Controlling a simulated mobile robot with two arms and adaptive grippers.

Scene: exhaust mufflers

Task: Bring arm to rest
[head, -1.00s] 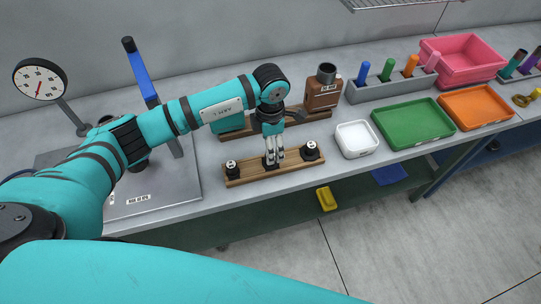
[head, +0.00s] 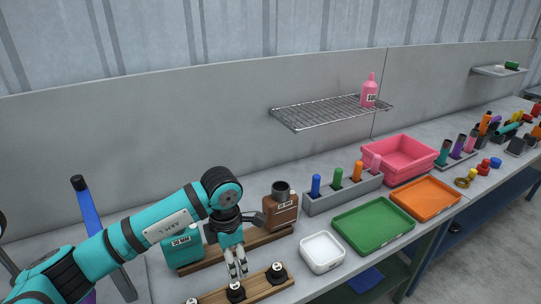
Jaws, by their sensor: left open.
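My left arm comes in from the left, and its left gripper (head: 238,273) points down over the front wooden board (head: 268,290). The gripper is open. Its fingertips are just above the middle black piece (head: 236,291) on that board, apart from it as far as I can tell. Another black piece with a pale top (head: 276,273) stands at the board's right end. A third piece (head: 191,301) is cut off at the bottom edge. My right gripper is out of the picture.
Behind the gripper, a teal block (head: 182,252) and a brown block (head: 281,211) stand on a rear board. A white tray (head: 321,252), green tray (head: 372,227) and orange tray (head: 425,198) lie to the right. A blue post (head: 88,215) rises at left. A wire shelf (head: 310,112) hangs above.

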